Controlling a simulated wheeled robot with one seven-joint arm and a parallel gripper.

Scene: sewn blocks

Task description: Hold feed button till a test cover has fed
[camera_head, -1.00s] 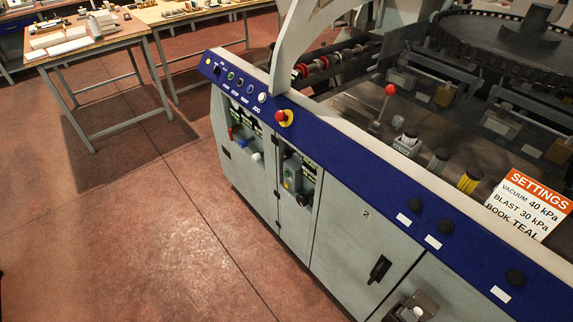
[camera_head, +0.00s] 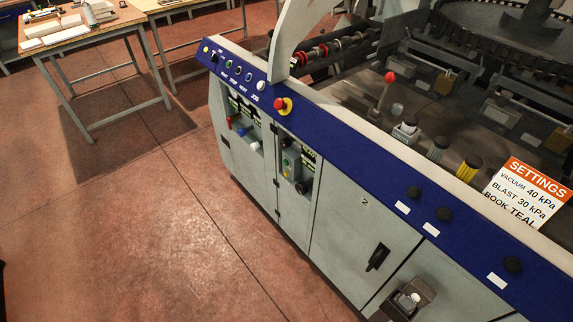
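The grey machine (camera_head: 345,225) with a blue control strip (camera_head: 345,150) fills the middle and right. At the strip's left end are several small round buttons, including a green one (camera_head: 228,64), a blue one (camera_head: 249,77) and a white one (camera_head: 261,86). A red mushroom button on a yellow ring (camera_head: 283,105) sits beside them. Their small labels are mostly too small to read, so I cannot tell which is the feed button. A grey box with a pale round part (camera_head: 410,298) juts from the lower front. I cannot make out a test cover. My gripper is out of view.
An orange-and-white settings card (camera_head: 530,193) reads vacuum 40 kPa, blast 30 kPa, book teal. A red-knobbed lever (camera_head: 389,78) stands on the machine bed. Workbenches (camera_head: 75,44) stand at upper left. The reddish floor (camera_head: 160,215) in front of the machine is clear.

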